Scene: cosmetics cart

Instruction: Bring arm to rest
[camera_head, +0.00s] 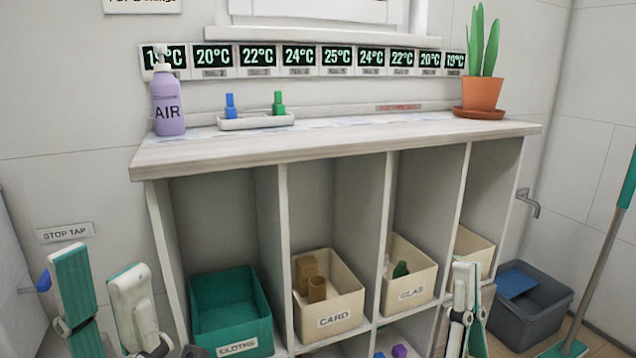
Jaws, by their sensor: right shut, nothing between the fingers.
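My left gripper (100,268) is at the lower left, in front of the cart's left side. Its two pads stand wide apart, with nothing between them. My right gripper (466,268) is at the lower right, in front of the right-hand compartments. Its fingers are together and hold nothing. Both grippers point upward, below the level of the worktop. Most of both arms lies outside the picture.
The shelf unit's worktop (330,142) carries a purple AIR bottle (168,105), a small tray (255,122) and a potted plant (481,92). Bins labelled CLOTHS (238,345), CARD (333,318) and GLAS (412,293) fill compartments below. A grey bucket (535,318) stands right.

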